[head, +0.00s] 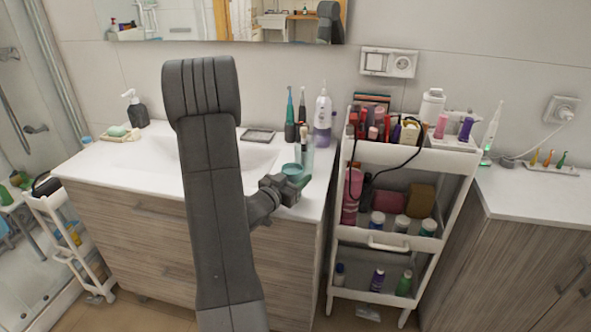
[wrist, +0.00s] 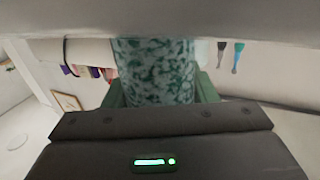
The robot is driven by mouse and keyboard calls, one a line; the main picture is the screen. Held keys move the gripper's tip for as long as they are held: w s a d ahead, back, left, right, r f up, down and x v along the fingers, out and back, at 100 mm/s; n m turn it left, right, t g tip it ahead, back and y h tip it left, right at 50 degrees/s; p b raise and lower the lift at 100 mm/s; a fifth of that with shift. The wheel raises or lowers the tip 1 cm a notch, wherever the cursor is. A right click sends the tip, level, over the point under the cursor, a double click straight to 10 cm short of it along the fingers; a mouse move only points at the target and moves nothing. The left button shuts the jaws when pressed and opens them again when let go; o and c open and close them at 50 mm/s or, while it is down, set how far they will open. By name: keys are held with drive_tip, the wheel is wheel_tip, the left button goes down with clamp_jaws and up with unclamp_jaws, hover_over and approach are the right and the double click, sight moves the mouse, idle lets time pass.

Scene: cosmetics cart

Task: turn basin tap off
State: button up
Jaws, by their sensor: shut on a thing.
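The basin (head: 262,158) is set in the white counter, partly hidden behind my arm. I cannot make out the tap in either view; my arm covers the part of the basin where it may stand. My gripper (head: 298,183) is low over the counter's front right corner. In the wrist view its green fingers stand on either side of a green-and-white patterned cylinder (wrist: 158,70), and it is shut on this. The cylinder's upper end is cut off by a pale surface. In the head view a teal round thing (head: 292,168) shows right by the gripper.
A clear cup (head: 307,158) with brushes, a purple-and-white bottle (head: 323,122) and a dark tray (head: 258,135) stand on the counter. A dark soap dispenser (head: 138,112) is at the left. A loaded white cart (head: 410,156) stands close at the right.

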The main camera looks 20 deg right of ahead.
drive_tip(key=shift+f, duration=0.45)
drive_tip(key=shift+f, duration=0.2)
drive_tip(key=o, duration=1)
drive_tip(key=shift+r, duration=0.1)
